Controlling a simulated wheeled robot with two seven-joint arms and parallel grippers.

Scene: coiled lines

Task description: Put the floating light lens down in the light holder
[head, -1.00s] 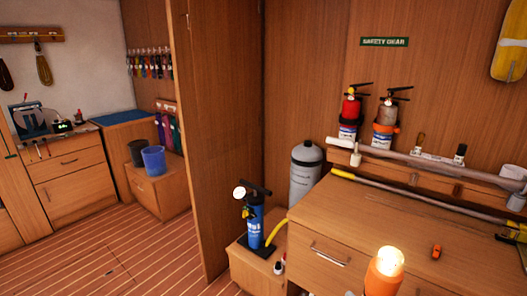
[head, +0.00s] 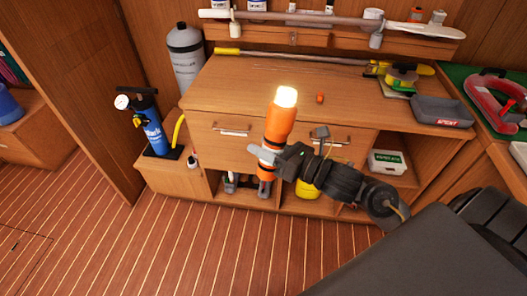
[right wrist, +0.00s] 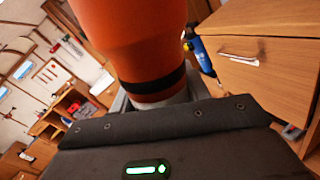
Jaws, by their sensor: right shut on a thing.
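The floating light (head: 281,122) is orange with dark bands and a glowing lens (head: 287,96) at its top end. It is nearly upright, lens up, in front of the wooden cabinet. My right gripper (head: 268,157) is shut on its lower body. In the right wrist view the orange body (right wrist: 135,35) fills the upper middle, with a black band and a pale section at the jaws. The light's lower end partly overlaps the open shelf behind it. I cannot make out the light holder for certain. My left gripper is out of view.
The cabinet top (head: 240,85) is largely clear, with a small orange item (head: 320,98) on it. A grey tray (head: 441,111) stands at its right. A blue pump (head: 148,128) stands on the low box at left. The striped floor (head: 150,235) is open.

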